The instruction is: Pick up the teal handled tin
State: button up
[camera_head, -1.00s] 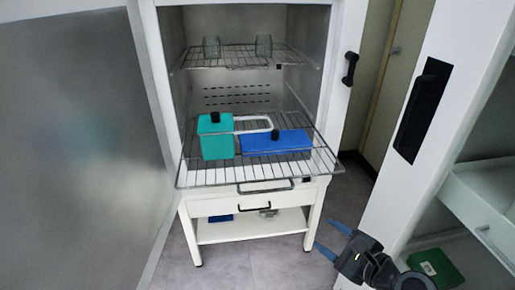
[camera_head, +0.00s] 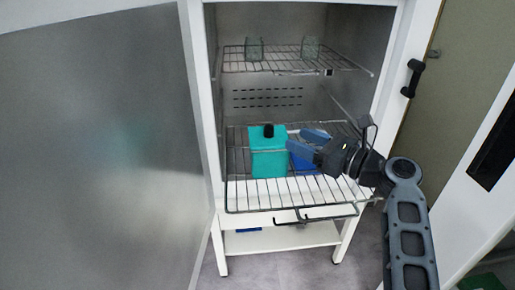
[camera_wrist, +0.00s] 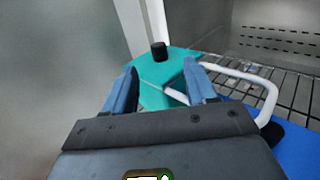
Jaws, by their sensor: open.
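The teal handled tin (camera_head: 267,158) stands on the lower wire shelf of the freeze dryer, with a black knob on top. My gripper (camera_head: 305,142) is open and at the tin's right side in the head view. In the wrist view my gripper (camera_wrist: 160,85) has its two blue fingers apart with teal showing between them. I cannot tell whether they touch the tin. The lower part of the tin is hidden in the wrist view.
A blue tin (camera_head: 304,164) sits to the right on the same wire shelf (camera_head: 290,195), partly behind my gripper. Two glass jars (camera_head: 254,48) stand on the upper rack (camera_head: 290,63). The open metal door (camera_head: 100,140) is at the left.

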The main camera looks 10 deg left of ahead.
aim_at(273, 129)
jog(key=x, duration=0.7)
jog(key=shift+a+p, duration=0.25)
jog(key=shift+p, duration=0.05)
jog(key=shift+c, duration=0.3)
grip_shut()
